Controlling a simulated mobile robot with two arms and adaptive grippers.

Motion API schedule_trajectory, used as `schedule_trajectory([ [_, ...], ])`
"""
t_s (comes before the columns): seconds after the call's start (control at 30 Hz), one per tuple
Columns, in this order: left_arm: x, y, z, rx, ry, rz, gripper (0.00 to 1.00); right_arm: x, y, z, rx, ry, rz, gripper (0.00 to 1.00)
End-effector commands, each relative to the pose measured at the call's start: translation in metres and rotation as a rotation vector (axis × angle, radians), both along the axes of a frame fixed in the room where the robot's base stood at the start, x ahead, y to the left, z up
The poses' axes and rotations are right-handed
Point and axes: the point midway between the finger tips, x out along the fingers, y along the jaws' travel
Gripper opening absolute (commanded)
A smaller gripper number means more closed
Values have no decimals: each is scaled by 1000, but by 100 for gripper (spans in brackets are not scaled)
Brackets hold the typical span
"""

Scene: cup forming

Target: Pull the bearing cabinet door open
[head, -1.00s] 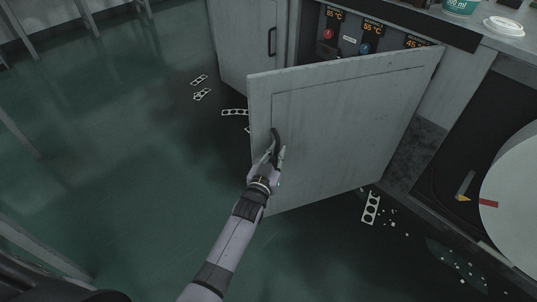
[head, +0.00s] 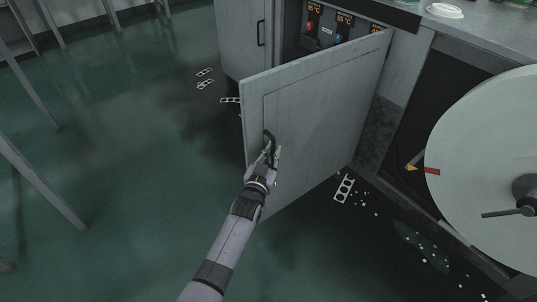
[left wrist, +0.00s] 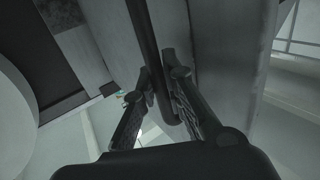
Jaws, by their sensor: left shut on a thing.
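The cabinet door (head: 312,130) is a grey panel standing well open, hinged on its right side. Its dark bar handle (head: 268,138) is near the free left edge. My left gripper (head: 271,158) is shut on the handle. In the left wrist view the fingers (left wrist: 163,97) close around the dark handle bar (left wrist: 150,45). Behind the door, a panel with temperature displays, a red knob (head: 310,27) and a blue knob (head: 338,38) shows inside the cabinet; the lower interior is hidden by the door. My right gripper is not in view.
A closed cabinet door with a handle (head: 261,33) stands to the left. A large pale reel (head: 475,150) is at the right. Perforated strips (head: 344,190) and small white bits lie on the floor. The green floor (head: 130,170) left of the door is mostly clear.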

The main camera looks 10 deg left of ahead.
Motion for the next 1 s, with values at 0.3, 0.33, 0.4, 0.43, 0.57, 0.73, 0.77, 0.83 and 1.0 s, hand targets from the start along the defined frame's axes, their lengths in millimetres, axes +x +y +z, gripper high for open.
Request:
schedule_trajectory([
  [0.3,2,-3,3,2,-7,0,0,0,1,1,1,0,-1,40],
  [0.33,2,-4,3,2,-7,-1,0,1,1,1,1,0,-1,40],
  [0.4,2,-4,3,2,-7,-1,0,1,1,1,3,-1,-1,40],
  [0.43,2,-4,3,2,-7,-1,0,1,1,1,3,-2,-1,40],
  [0.57,2,-4,3,1,-7,-1,18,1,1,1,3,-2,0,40],
  [0.73,1,-3,2,0,-5,0,30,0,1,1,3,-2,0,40],
  [0.77,1,-3,2,0,-4,0,31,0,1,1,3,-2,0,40],
  [0.83,1,-3,2,0,-4,1,31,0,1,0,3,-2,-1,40],
  [1.0,1,-2,1,0,-3,1,31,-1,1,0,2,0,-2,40],
])
